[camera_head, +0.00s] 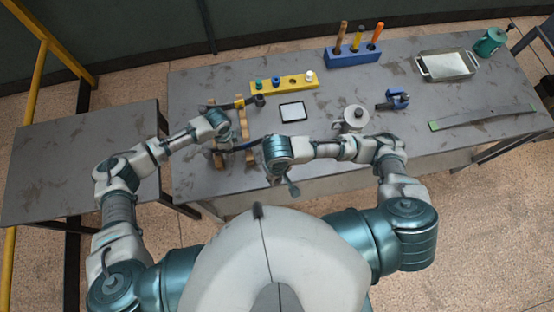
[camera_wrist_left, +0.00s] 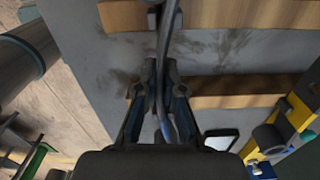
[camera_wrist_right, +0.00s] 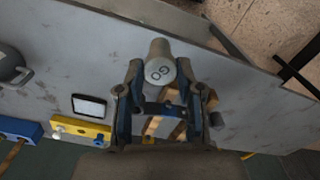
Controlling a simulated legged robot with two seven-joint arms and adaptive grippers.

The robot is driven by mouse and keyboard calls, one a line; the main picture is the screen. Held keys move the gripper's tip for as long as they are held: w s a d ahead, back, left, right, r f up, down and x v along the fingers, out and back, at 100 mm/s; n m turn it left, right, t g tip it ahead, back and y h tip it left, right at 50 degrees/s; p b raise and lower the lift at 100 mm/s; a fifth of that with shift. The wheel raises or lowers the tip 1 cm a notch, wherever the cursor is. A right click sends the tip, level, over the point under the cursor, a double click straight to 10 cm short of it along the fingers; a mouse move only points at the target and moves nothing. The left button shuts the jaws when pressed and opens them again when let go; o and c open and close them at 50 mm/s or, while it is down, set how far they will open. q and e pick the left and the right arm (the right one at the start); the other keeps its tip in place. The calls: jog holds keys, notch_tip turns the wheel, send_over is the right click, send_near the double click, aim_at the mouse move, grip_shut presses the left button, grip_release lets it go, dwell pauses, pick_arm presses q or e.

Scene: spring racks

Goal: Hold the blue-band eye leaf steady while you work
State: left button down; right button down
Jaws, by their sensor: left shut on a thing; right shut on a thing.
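The blue-band eye leaf (camera_wrist_left: 165,122) is a thin dark strip with a bluish stretch, seen in the left wrist view. My left gripper (camera_wrist_left: 161,82) is shut on it; in the head view the leaf (camera_head: 242,148) lies across the wooden rack (camera_head: 243,125), with the left gripper (camera_head: 227,139) over it. My right gripper (camera_wrist_right: 160,80) is shut on a grey cylindrical gauge (camera_wrist_right: 160,70) whose end face reads "GO". In the head view the right gripper (camera_head: 280,170) is just right of the rack, its fingers partly hidden by the wrist.
Another dark leaf (camera_head: 240,102) crosses the rack's far end. Behind are a yellow block with plugs (camera_head: 285,85) and a blue tool holder (camera_head: 353,58). A framed pad (camera_head: 292,111), a grey round-topped item (camera_head: 354,118) and a blue clamp (camera_head: 394,99) stand on the grey table.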

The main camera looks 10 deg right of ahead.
pick_arm(q)
jog(key=shift+w+r, duration=0.2)
jog(key=shift+w, duration=0.05)
pick_arm(e)
jog(key=shift+r, duration=0.2)
jog(key=shift+r, duration=0.85)
pick_arm(q)
jog(key=c, duration=1.4)
grip_release()
jog(key=shift+o, duration=0.9)
jog(key=shift+s+f, duration=0.1)
jog(key=shift+f, duration=0.05)
pick_arm(e)
jog(key=shift+w, duration=0.1)
